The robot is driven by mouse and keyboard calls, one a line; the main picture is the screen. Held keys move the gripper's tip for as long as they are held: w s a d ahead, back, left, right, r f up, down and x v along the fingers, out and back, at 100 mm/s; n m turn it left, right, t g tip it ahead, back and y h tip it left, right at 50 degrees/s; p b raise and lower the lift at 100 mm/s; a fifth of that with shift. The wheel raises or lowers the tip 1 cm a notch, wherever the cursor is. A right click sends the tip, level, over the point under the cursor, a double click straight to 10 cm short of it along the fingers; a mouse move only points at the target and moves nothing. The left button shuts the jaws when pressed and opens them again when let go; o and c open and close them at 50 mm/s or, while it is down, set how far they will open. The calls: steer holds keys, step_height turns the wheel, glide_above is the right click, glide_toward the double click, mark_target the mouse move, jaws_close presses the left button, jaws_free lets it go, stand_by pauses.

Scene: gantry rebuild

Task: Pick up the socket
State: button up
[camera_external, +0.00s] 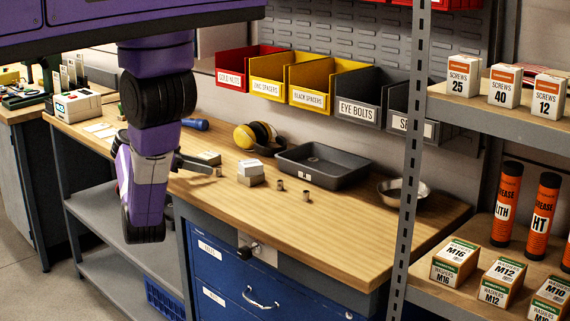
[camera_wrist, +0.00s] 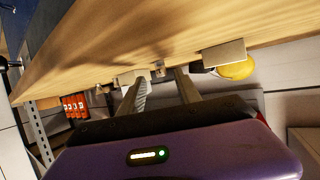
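Small grey metal cylinders that look like sockets stand on the wooden workbench (camera_external: 345,222). One socket (camera_external: 217,171) is close by the tip of my gripper (camera_external: 207,168). Two more, a middle socket (camera_external: 280,185) and a right socket (camera_external: 306,195), stand in front of the grey tray (camera_external: 290,165). In the wrist view, which is tilted upside down, my gripper (camera_wrist: 161,76) has its two fingers apart with nothing held. A small socket (camera_wrist: 157,68) shows just beyond the fingertips, in the gap between them. Whether the fingers reach around it I cannot tell.
A small box (camera_external: 208,158) lies just behind my gripper; stacked boxes (camera_external: 250,172) stand to its right. Yellow earmuffs (camera_external: 250,135), a blue flashlight (camera_external: 195,124) and a metal bowl (camera_external: 403,192) are also on the bench. A rack post (camera_external: 412,150) rises at the right. The front right bench top is clear.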

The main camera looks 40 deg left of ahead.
mark_target(214, 176)
steer(key=p+x, duration=0.1)
steer(key=x, duration=0.3)
steer(key=shift+w, duration=0.1)
steer(key=shift+c, duration=0.4)
steer(key=shift+a, duration=0.1)
jaws_close()
